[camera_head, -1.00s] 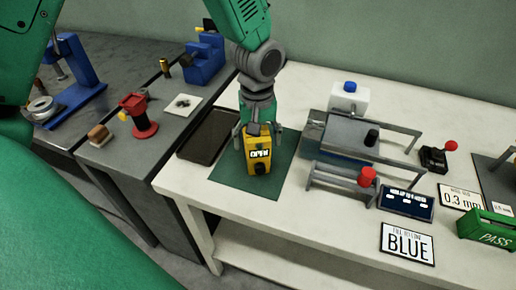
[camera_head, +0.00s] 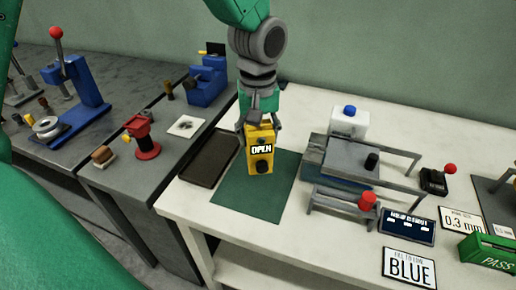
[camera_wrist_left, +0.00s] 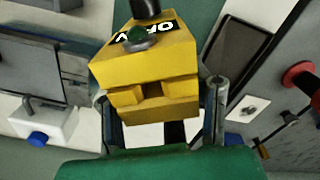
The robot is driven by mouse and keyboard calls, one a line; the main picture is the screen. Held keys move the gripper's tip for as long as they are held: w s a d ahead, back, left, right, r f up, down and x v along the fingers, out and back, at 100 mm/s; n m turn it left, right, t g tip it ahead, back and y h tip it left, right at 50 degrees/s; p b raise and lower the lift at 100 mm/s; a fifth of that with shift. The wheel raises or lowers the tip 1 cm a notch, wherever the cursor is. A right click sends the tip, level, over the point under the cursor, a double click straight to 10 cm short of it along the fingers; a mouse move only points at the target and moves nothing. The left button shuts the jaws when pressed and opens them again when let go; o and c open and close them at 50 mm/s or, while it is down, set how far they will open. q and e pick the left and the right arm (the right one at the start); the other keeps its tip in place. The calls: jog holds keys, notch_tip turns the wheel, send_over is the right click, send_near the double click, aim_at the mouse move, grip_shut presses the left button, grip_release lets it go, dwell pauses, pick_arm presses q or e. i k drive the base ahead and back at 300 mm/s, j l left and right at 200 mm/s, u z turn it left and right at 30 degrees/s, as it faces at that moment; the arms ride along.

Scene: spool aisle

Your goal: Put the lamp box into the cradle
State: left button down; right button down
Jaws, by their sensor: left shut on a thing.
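The lamp box (camera_head: 261,152) is yellow, with a black and white OPEN label and a dark round knob on its front. My left gripper (camera_head: 259,125) is shut on its upper part from above. The box is upright and appears held above the green mat (camera_head: 250,197). In the left wrist view the box (camera_wrist_left: 150,75) sits between the two fingers. I cannot tell for certain which thing is the cradle; a grey open frame (camera_head: 345,195) stands right of the mat. My right gripper is not in view.
A dark tray (camera_head: 210,160) lies left of the mat. At the right are a white block with a blue button (camera_head: 348,122), a red knob (camera_head: 367,201), a display (camera_head: 408,225) and a BLUE sign (camera_head: 409,267). The mat's front part is clear.

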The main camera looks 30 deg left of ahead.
aim_at(215, 154)
jog(key=k+j+z, duration=0.15)
jog(key=j, duration=0.2)
jog(key=j+z, duration=0.15)
jog(key=j, duration=0.25)
jog(key=k+j+z, duration=0.15)
jog(key=j, duration=0.15)
jog(key=k+j+z, duration=0.15)
jog(key=j, duration=0.2)
